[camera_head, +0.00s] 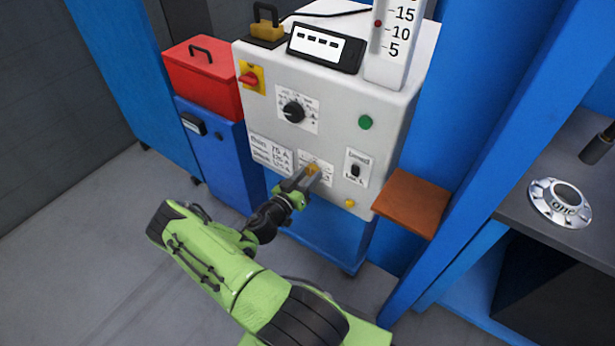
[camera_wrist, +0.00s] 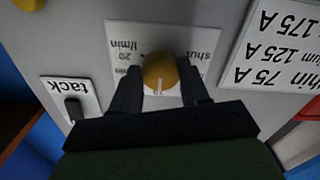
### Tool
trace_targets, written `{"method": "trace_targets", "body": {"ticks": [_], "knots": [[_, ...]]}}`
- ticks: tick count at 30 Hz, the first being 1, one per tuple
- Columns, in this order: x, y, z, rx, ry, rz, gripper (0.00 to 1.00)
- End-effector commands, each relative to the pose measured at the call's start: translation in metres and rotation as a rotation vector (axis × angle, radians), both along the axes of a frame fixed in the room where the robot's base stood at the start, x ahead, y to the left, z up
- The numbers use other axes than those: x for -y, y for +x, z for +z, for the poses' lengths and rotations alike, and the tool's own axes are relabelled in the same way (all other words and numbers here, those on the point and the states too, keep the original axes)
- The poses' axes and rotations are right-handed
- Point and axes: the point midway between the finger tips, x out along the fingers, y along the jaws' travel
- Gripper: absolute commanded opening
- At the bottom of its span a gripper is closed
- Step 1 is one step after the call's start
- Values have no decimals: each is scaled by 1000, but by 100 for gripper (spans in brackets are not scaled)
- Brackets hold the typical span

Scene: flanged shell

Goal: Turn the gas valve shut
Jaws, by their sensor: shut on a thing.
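The gas valve is a round yellow-orange knob (camera_wrist: 160,72) with a pale pointer line, on a white scale plate (camera_wrist: 205,45) on the front of the grey cabinet. In the wrist view, which shows the plate upside down, the plate reads "l/min" and "20" on the left and "shut" on the right. The pointer line points toward the bottom of that view, toward neither word. My gripper (camera_wrist: 160,92) has its dark fingers on both sides of the knob, shut on it. In the head view my gripper (camera_head: 308,174) reaches the cabinet front and partly hides the knob (camera_head: 312,169).
The grey cabinet (camera_head: 335,110) also carries a black dial (camera_head: 294,111), a red-and-yellow switch (camera_head: 250,78), a green button (camera_head: 365,122) and a small toggle (camera_head: 355,170). A brown shelf (camera_head: 410,202) juts out at its right. A red box (camera_head: 203,80) stands at the left.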

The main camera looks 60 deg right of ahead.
Motion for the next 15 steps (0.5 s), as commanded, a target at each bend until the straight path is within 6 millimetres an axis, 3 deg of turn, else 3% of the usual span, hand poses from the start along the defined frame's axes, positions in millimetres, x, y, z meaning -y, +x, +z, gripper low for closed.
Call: {"method": "trace_targets", "body": {"ticks": [8, 15], "knots": [[0, 0, 0, -42, 7, 1, 15], [-1, 0, 0, -184, 30, 2, 15]]}}
